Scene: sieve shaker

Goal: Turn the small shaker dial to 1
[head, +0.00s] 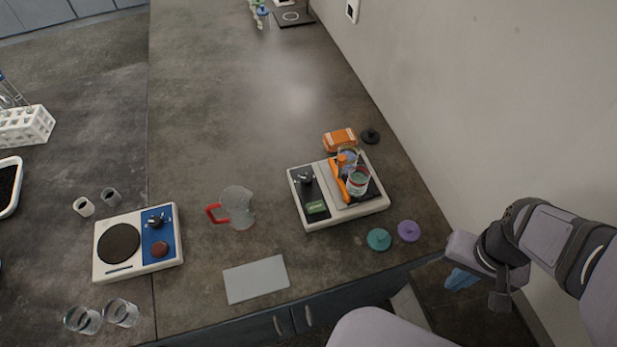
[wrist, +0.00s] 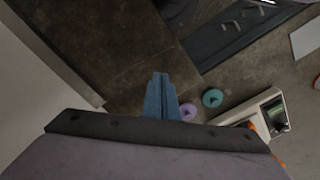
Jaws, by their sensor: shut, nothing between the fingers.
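The small shaker (head: 337,191) is a white box on the bench in the head view, with a dark panel on its left part. Its dark dial (head: 304,178) sits at the top of that panel, above a green display (head: 316,207). Cups and an orange clamp stand on its right part. In the wrist view only part of the shaker (wrist: 250,112) shows at the right. My gripper (head: 462,279) is off the bench's front right edge, well away from the dial. Its blue fingers (wrist: 161,92) are shut and empty.
A teal lid (head: 379,239) and a purple lid (head: 409,231) lie right of the shaker's front. An orange block (head: 339,140) and a black lid (head: 370,136) lie behind it. A red-handled beaker (head: 237,207), a grey plate (head: 255,279) and a hotplate (head: 138,243) are to the left. A wall rises at right.

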